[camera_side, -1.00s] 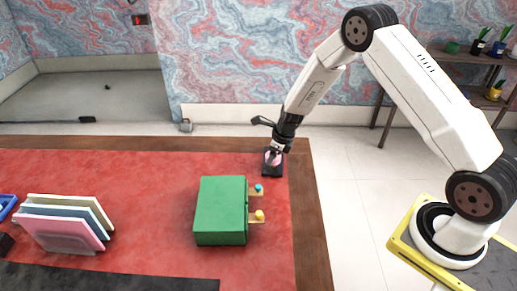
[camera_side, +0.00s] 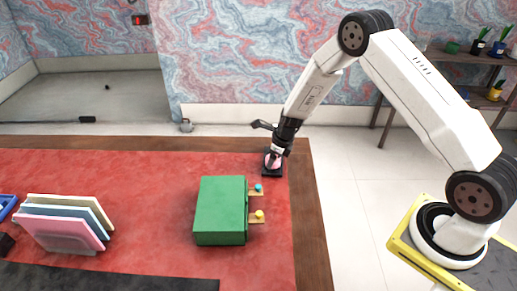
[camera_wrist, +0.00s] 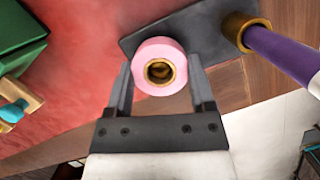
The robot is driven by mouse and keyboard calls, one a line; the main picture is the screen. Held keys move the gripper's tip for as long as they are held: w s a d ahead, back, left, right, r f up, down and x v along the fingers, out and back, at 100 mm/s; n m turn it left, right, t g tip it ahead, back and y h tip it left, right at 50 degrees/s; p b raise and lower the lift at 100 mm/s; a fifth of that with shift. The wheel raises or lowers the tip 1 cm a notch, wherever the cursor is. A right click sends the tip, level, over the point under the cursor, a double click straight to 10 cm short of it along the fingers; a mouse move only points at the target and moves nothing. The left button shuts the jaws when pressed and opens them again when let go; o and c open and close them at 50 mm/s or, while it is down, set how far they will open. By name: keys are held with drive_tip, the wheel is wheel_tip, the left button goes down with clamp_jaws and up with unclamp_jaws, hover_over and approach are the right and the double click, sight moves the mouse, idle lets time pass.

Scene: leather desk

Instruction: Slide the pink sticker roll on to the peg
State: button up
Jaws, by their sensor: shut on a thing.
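The pink sticker roll (camera_wrist: 145,51) has a gold-brown core with a dark hole. It sits between the two fingers of my gripper (camera_wrist: 160,72), which is shut on it. In the side view my gripper (camera_side: 274,158) is low over the desk's far right corner, and the pink roll (camera_side: 269,163) shows only in part. Beyond the roll in the wrist view is a dark flat base (camera_wrist: 190,30). The peg is hard to make out in the side view.
A green box (camera_side: 220,210) with small ledges holding a teal knob (camera_side: 258,188) and a yellow knob (camera_side: 260,215) stands nearer on the red desk top (camera_side: 150,180). A rack of pastel folders (camera_side: 65,220) is at left. Red surface between them is clear.

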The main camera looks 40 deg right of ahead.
drive_tip(key=shift+f, duration=0.7)
idle(0.5)
drive_tip(key=o, duration=1.2)
drive_tip(key=shift+r, duration=4)
